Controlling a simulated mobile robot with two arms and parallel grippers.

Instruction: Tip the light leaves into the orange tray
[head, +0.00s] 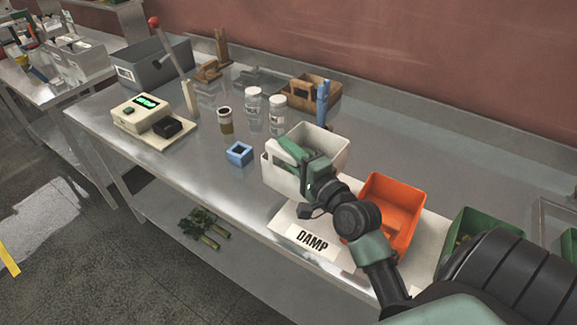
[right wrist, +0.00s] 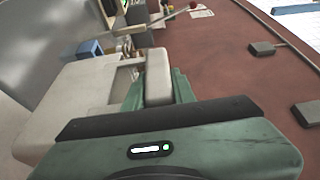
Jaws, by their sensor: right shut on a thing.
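The orange tray (head: 404,193) stands on the steel table, right of a cream-white bin (head: 335,142). My right gripper (head: 297,153) is over the white bin and covers part of it. In the right wrist view, the gripper (right wrist: 157,88) is shut on a pale upright part, which looks like the bin's wall or handle. The bin's body (right wrist: 75,100) shows to its left. The white bin looks roughly upright; I cannot tell whether it touches the table. No light leaves can be made out in the bin or the tray. My left gripper is out of view.
A "DAMP" card (head: 313,242) lies at the front edge. A green bin (head: 472,225) is right of the tray. A blue block (head: 239,153), jars (head: 277,108), a scale (head: 150,122) and a wooden caddy (head: 309,93) stand left and behind. Leafy stalks (head: 205,224) lie below the table.

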